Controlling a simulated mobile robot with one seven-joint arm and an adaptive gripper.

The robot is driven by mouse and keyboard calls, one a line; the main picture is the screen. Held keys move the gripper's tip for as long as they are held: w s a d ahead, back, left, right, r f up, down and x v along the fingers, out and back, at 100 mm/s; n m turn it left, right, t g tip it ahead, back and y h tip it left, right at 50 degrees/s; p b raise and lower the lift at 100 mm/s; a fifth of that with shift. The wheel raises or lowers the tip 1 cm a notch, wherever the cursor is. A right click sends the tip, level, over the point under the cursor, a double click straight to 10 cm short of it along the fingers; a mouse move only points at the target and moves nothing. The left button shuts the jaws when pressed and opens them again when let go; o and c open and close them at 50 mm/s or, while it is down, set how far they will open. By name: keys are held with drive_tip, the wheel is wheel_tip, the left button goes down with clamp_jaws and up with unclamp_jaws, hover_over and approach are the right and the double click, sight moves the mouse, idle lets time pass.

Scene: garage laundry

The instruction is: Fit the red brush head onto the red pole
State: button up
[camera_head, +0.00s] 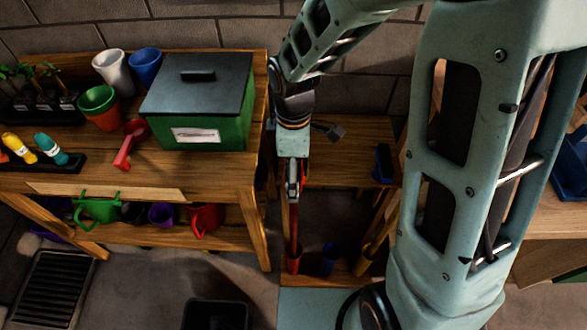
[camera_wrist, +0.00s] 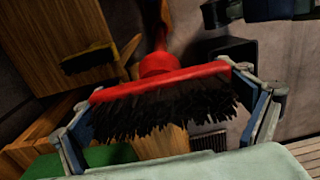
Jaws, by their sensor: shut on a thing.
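The red brush head (camera_wrist: 175,78) with black bristles is between the two fingers of my gripper (camera_wrist: 168,108) in the wrist view. My gripper is shut on its two ends. Its round red socket points away from the wrist camera, and the red pole (camera_wrist: 165,30) lines up with it; I cannot tell how far the pole is seated. In the head view my gripper (camera_head: 293,182) points down above the red pole (camera_head: 294,228), which stands upright in a red holder (camera_head: 294,260). The brush head is mostly hidden there.
A blue holder (camera_head: 329,260) and a yellow holder (camera_head: 363,262) stand right of the red one. A blue brush (camera_head: 383,164) and a yellow brush (camera_wrist: 88,58) lie on the wood nearby. The workbench (camera_head: 215,170) with a green box (camera_head: 215,133) is close on the left.

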drive_tip(key=shift+f+b, duration=1.1)
drive_tip(key=shift+f, duration=0.45)
drive_tip(key=o, duration=0.9)
drive_tip(key=shift+r, duration=0.1)
